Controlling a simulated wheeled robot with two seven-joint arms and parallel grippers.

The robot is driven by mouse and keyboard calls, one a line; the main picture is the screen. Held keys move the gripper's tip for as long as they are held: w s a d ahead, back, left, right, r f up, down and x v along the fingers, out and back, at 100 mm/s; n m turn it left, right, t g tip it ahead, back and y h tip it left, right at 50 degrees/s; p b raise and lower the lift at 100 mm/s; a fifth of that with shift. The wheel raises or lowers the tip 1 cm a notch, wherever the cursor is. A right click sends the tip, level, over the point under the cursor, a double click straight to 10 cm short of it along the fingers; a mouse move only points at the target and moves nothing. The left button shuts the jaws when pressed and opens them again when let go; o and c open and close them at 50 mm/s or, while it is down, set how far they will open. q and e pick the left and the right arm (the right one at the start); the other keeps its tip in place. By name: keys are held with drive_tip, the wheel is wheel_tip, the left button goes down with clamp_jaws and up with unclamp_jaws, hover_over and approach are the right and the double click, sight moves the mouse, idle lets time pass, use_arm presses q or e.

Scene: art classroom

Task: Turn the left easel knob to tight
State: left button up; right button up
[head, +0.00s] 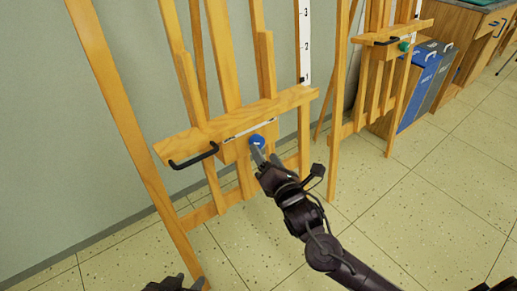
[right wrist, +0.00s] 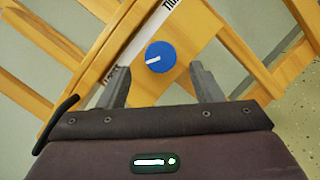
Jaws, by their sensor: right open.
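The left easel (head: 225,117) is light wood and carries a round blue knob (head: 257,141) below its ledge. The knob (right wrist: 160,56) also shows in the right wrist view, its white pointer line aimed left and slightly down. A white label strip (right wrist: 121,78) runs beside it; the lettering at its ends is small and partly cut off. My right gripper (head: 260,155) is at the knob in the head view. In the right wrist view its open fingers (right wrist: 161,85) are apart, with the knob beyond the gap and not gripped. My left gripper (head: 172,284) is only partly visible at the bottom edge.
A black handle (head: 194,157) sticks out from the left easel's ledge. A second easel (head: 375,75) with a green knob (head: 404,46) stands to the right, near blue and grey boxes (head: 420,80) and a wooden cabinet (head: 470,50). Tiled floor is free at the right.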

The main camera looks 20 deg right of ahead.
sight(259, 146)
drive_tip(key=w, duration=0.3)
drive_tip(key=shift+w+a+b, duration=0.15)
drive_tip(key=shift+w+b, duration=0.2)
drive_tip(key=shift+w, duration=0.05)
use_arm(q)
drive_tip(key=w+d+r+t+h, duration=0.1)
drive_tip(key=w+r+t, duration=0.2)
drive_tip(key=r, duration=0.3)
drive_tip(key=shift+w+r+t, duration=0.2)
drive_tip(key=shift+w+t, duration=0.2)
drive_tip(key=shift+w, duration=0.5)
use_arm(e)
drive_tip(key=shift+w+a, duration=0.1)
drive_tip(key=shift+w, duration=0.35)
drive_tip(key=c, duration=1)
